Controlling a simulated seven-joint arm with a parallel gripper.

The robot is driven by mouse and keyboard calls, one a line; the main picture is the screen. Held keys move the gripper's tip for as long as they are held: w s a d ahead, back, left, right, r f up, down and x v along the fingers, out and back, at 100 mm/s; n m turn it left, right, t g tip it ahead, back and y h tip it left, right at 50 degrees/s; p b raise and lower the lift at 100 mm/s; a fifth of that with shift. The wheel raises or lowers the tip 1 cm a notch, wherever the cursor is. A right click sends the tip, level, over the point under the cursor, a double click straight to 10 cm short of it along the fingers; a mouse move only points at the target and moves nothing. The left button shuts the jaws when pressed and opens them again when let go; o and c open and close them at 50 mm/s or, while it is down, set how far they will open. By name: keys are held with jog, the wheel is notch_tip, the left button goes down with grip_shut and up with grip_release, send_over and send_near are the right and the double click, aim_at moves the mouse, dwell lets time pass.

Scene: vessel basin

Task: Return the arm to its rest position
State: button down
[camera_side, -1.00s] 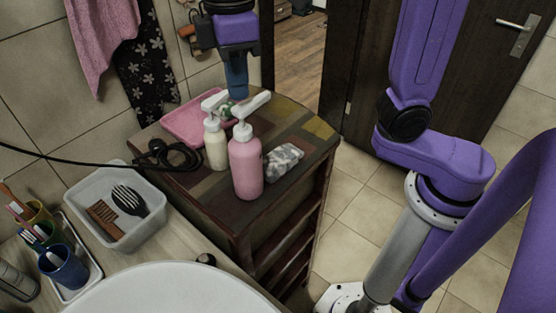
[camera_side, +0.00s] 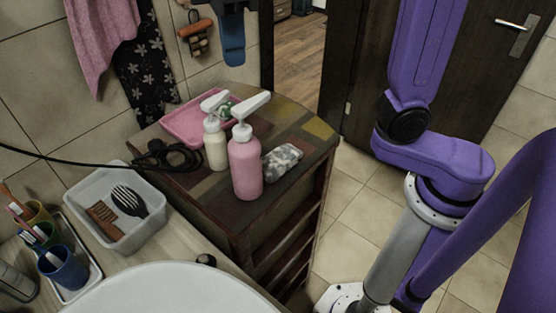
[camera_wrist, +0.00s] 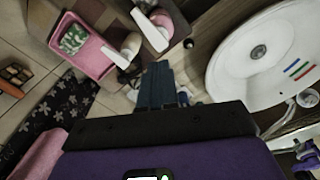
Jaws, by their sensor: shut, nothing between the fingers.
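My gripper (camera_side: 232,60) shows at the top of the side view, its blue fingers together and empty. It hangs in the air above and behind the cabinet top, clear of everything on it. In the wrist view the closed fingers (camera_wrist: 158,85) point toward the cabinet and basin below. The upper part of the gripper is cut off by the side view's top edge.
A cabinet (camera_side: 215,190) bears a pink tray (camera_side: 180,125), a cream pump bottle (camera_side: 216,150), a pink pump bottle (camera_side: 246,168) and a patterned item (camera_side: 283,160). A white basin (camera_side: 170,290) and a clear bin (camera_side: 85,190) stand in front. The air around my gripper is free.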

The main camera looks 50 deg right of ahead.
jog(key=s+d+f, duration=1.6)
jog(key=d+f, duration=0.1)
jog(key=f, duration=0.1)
jog(key=shift+d+f+n, duration=0.3)
jog(key=shift+d+f, duration=0.1)
